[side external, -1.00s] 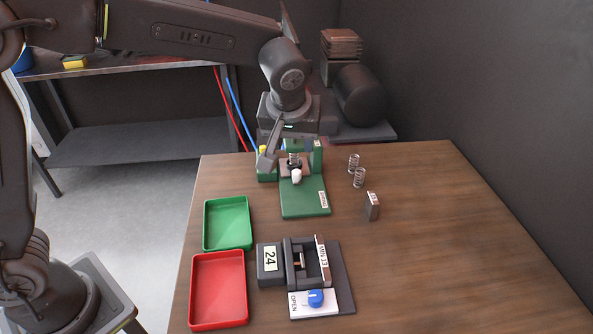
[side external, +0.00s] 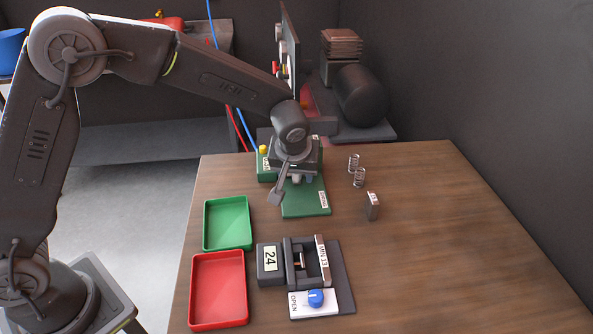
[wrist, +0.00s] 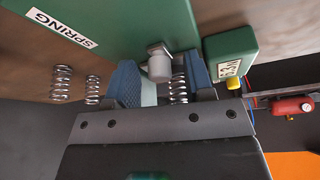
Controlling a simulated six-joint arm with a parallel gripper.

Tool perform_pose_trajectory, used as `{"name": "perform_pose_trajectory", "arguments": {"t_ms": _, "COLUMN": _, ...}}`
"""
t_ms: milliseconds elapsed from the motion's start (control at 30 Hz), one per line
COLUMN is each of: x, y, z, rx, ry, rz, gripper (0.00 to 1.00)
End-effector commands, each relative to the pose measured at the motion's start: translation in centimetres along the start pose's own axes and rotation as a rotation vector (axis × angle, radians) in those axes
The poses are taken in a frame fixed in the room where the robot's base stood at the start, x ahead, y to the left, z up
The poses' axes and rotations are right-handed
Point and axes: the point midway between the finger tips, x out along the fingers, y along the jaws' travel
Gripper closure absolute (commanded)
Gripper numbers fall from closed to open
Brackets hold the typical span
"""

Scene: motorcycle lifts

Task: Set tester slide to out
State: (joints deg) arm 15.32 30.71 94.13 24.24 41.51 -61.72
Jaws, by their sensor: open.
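The green spring tester (side external: 305,205) stands at the back of the table, with its base plate labelled SPRING (wrist: 85,25). Its slide has a grey knob (wrist: 158,62), with a coil spring (wrist: 178,88) just beside it. My gripper (wrist: 162,78) is open, with one blue finger on each side of the knob and spring. Whether either finger touches the knob I cannot tell. In the side view my gripper (side external: 298,177) is low over the tester and my wrist hides most of the slide.
A green tray (side external: 228,224), a red tray (side external: 218,288) and a grey fixture with a blue knob (side external: 316,297) are nearer. The table's right side is clear.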

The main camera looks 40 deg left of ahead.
Motion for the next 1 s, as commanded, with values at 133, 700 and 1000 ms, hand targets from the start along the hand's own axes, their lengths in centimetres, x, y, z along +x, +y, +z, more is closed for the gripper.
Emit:
{"name": "perform_pose_trajectory", "arguments": {"t_ms": 133, "x": 0.0, "y": 0.0, "z": 0.0, "rx": 0.0, "ry": 0.0, "rz": 0.0, "gripper": 0.58}}
{"name": "perform_pose_trajectory", "arguments": {"t_ms": 700, "x": -0.1, "y": 0.0, "z": 0.0, "rx": 0.0, "ry": 0.0, "rz": 0.0, "gripper": 1.0}}
{"name": "perform_pose_trajectory", "arguments": {"t_ms": 1000, "x": -0.9, "y": 0.7, "z": 2.0, "rx": 0.005, "ry": -0.001, "rz": 0.002, "gripper": 1.0}}
